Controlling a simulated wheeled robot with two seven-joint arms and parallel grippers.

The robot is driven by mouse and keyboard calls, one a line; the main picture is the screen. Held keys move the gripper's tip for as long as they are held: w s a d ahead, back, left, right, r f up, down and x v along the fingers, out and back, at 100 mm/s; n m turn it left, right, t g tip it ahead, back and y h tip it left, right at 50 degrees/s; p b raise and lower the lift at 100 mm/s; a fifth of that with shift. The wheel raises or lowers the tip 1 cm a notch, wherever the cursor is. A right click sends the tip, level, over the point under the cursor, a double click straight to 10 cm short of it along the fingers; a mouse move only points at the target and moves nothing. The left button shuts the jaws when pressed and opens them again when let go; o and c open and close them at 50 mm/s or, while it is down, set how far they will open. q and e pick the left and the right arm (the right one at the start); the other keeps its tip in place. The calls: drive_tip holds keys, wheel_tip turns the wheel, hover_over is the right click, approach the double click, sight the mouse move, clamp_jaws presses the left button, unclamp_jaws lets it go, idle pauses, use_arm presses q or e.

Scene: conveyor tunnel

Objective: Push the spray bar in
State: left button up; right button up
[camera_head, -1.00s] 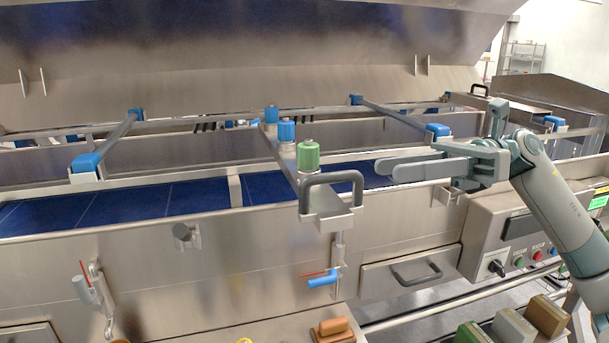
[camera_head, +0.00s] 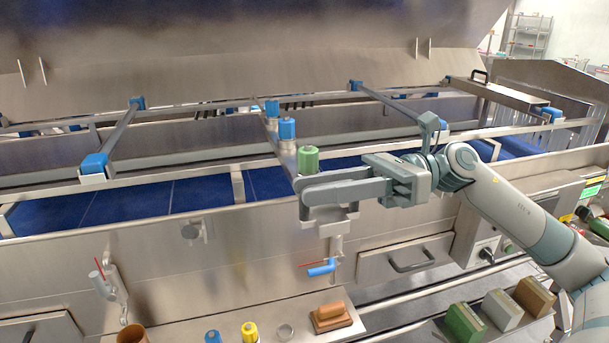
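The spray bar (camera_head: 284,152) runs from front to back across the conveyor, with two blue caps and a green cap (camera_head: 308,159) on top. Its front bracket (camera_head: 330,214) stands out over the machine's front wall. My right gripper (camera_head: 305,187) reaches in from the right, its long grey fingers pointing left at the bar's front handle. The fingers cover most of the handle, so contact and the gap between them cannot be made out. My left gripper is out of view.
A blue-handled valve (camera_head: 322,268) hangs below the bracket. A drawer (camera_head: 405,259) is to its right. Below are a brown-handled brush (camera_head: 332,318), a yellow bottle (camera_head: 250,332) and several coloured blocks (camera_head: 466,324). Blue-ended rails (camera_head: 93,164) cross the conveyor.

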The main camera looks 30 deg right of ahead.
sight(296, 175)
drive_tip(key=shift+p+x, duration=0.55)
drive_tip(key=shift+x, duration=0.65)
clamp_jaws()
drive_tip(key=w, duration=0.2)
drive_tip(key=w+d, duration=0.1)
drive_tip(key=w, duration=0.1)
drive_tip(key=shift+w, duration=0.3)
unclamp_jaws()
